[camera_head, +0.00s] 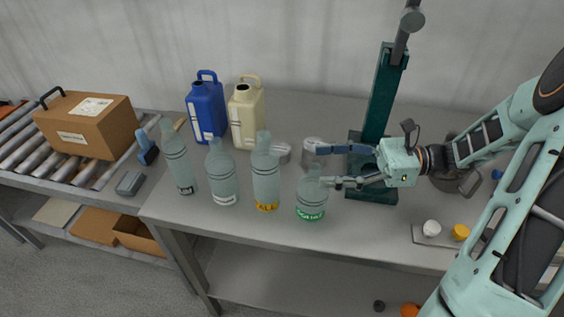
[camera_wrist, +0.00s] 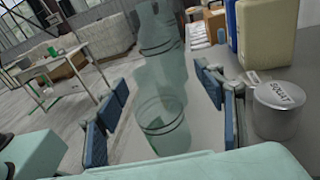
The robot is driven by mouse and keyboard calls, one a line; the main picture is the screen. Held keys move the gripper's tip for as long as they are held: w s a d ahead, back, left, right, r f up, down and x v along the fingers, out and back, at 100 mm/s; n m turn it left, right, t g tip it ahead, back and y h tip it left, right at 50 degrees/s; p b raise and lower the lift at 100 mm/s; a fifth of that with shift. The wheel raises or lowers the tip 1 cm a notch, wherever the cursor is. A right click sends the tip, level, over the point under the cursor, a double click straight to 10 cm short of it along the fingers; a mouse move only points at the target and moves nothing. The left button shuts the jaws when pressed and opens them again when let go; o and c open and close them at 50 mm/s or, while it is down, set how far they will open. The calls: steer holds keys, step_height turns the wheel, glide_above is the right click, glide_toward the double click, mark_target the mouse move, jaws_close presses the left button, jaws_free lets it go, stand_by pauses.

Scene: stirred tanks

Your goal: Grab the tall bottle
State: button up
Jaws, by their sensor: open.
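Several clear grey-green bottles stand upright in a row on the grey table. The tall slim ones are the far-left bottle with a dark label (camera_head: 178,160) and the bottle with a yellow label (camera_head: 265,180). Between them is a rounder bottle with a white label (camera_head: 221,176). A short, wide bottle with a green label (camera_head: 311,200) is at the right end. My gripper (camera_head: 323,165) is open and empty, pointing left along the row. In the wrist view overlapping clear bottles (camera_wrist: 162,125) show between the spread blue finger pads; which is which is hard to tell.
A metal tin (camera_wrist: 283,105) marked SQUAT stands close beside one finger. Blue (camera_head: 207,108) and cream (camera_head: 246,118) jugs stand behind the bottles. A dark green stand (camera_head: 383,95) rises behind my gripper. A conveyor with a cardboard box (camera_head: 88,124) is at left.

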mark_target(273, 160)
steer(key=shift+w+a+r+y, duration=0.25)
steer(key=shift+a+r+y, duration=0.25)
steer(key=shift+a+r, duration=0.4)
steer(key=shift+s+a+f, duration=0.1)
steer(key=shift+s+a, duration=0.05)
steer(key=shift+a, duration=1.55)
steer(key=shift+s+a+f, duration=0.1)
steer(key=shift+s+a, duration=0.1)
steer(key=shift+a, duration=1.5)
steer(key=shift+s+a+f, duration=0.1)
steer(key=shift+s+a, duration=0.05)
steer(key=shift+a, duration=1.55)
steer(key=shift+t, duration=0.3)
steer(key=shift+c, duration=0.4)
steer(key=shift+r, duration=0.1)
steer(key=c, duration=1.2)
